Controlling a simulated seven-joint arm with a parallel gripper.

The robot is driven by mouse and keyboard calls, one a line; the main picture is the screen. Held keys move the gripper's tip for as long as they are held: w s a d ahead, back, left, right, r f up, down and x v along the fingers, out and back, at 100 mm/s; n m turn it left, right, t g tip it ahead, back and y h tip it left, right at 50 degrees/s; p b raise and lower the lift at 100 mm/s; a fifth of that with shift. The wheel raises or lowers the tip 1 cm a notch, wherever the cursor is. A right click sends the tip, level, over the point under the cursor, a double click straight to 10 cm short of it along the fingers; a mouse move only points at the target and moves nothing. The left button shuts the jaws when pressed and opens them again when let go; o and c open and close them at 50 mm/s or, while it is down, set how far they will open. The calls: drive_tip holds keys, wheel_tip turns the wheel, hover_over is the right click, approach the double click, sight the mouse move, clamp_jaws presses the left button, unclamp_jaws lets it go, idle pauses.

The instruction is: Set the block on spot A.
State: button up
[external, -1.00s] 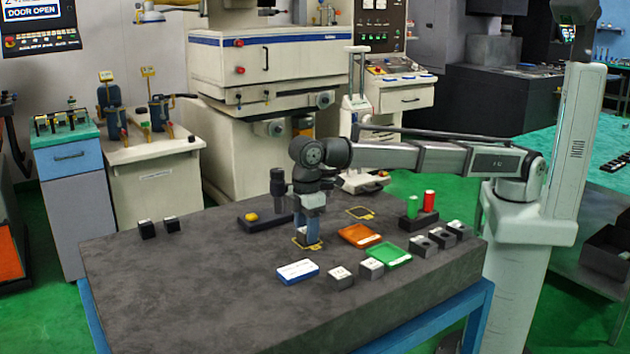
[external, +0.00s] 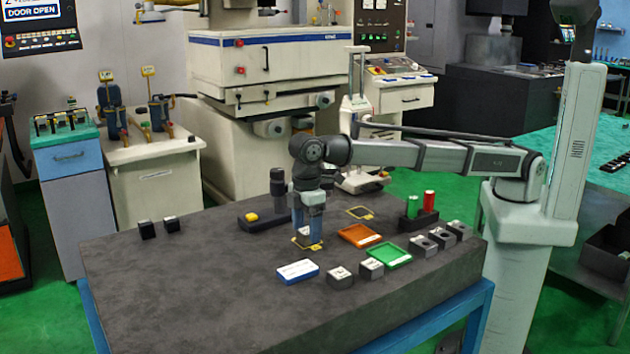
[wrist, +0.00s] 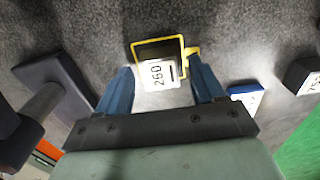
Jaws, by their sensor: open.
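The block (wrist: 158,74), with a white top marked 260, rests on a yellow-outlined spot (wrist: 183,45). In the wrist view it covers the near part of the outline and reaches over its near edge. My gripper (wrist: 162,80) is open, with one blue finger on each side of the block and gaps between. In the external view my gripper (external: 308,234) is over the same spot, and its fingers hide most of the block. A second yellow outline (external: 360,212) lies farther back, empty. I cannot read the letter of either spot.
An orange tray (external: 360,235), a green tray (external: 390,255) and a blue-white card (external: 297,271) lie to the right and front. Several dark blocks (external: 423,245) stand along the right and front. A dark holder (external: 255,221) is close at the left. The table's left half is mostly clear.

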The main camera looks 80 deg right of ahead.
sight(307, 231)
wheel_tip(307, 231, up, 11)
drive_tip(key=shift+r, duration=0.2)
idle(0.3)
